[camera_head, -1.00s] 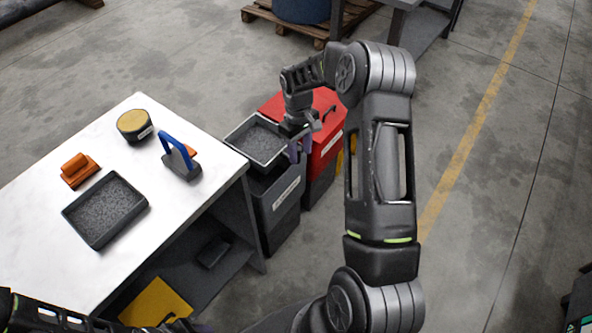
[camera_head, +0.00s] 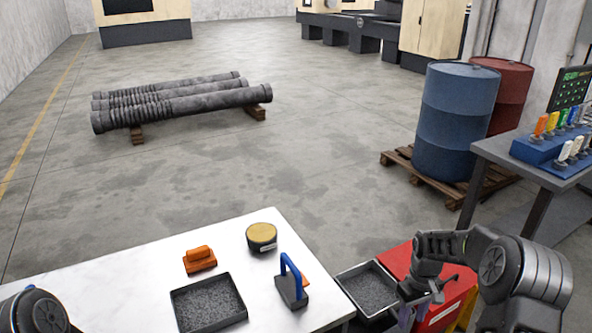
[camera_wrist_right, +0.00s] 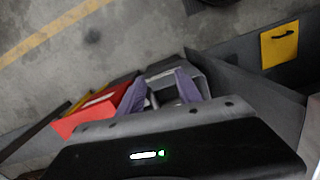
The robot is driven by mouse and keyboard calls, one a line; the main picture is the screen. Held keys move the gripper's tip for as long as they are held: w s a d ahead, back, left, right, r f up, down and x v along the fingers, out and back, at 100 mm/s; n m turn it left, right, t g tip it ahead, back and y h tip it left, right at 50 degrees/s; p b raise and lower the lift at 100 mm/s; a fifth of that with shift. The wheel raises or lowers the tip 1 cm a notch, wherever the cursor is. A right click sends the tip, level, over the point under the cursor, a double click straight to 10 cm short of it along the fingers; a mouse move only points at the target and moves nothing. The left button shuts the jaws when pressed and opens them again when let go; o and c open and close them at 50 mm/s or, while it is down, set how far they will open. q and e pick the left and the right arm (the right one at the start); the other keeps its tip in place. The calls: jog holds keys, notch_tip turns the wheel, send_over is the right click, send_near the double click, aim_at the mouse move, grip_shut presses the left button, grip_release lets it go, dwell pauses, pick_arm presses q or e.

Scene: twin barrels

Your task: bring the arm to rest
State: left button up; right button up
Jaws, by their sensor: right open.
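My right arm reaches in from the lower right in the head view. My right gripper (camera_head: 414,312) points down at the right edge of the grey tray (camera_head: 340,283) on the bin, beside the red box (camera_head: 398,262). In the right wrist view its two purple fingers (camera_wrist_right: 160,92) stand apart with a gap between them, and I see nothing held. A link of my left arm (camera_head: 36,312) shows at the bottom left corner of the head view. My left gripper is out of view.
Blue (camera_head: 455,120) and red (camera_head: 507,92) barrels and a grey bench (camera_head: 500,150) stand behind. Pipes (camera_head: 180,100) lie on the floor.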

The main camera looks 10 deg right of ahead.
jog(key=s+a+f+m+y, duration=0.1)
jog(key=s+a+f+y, duration=0.1)
jog(key=s+a+f, duration=0.6)
jog(key=s+a+f+m+y, duration=0.15)
jog(key=a+f, duration=0.45)
jog(key=a, duration=0.6)
jog(key=s+a+f+m, duration=0.1)
jog(key=s+a, duration=0.5)
jog(key=s, duration=0.3)
jog(key=s+a+f+m, duration=0.1)
jog(key=s+a, duration=0.4)
jog(key=s, duration=0.3)
jog(key=shift+n+t+y, duration=0.35)
jog(key=shift+n+t, duration=0.2)
jog(key=shift+t, duration=0.15)
jog(key=w+a+r, duration=0.2)
jog(key=w+a, duration=0.1)
jog(key=shift+a, duration=0.25)
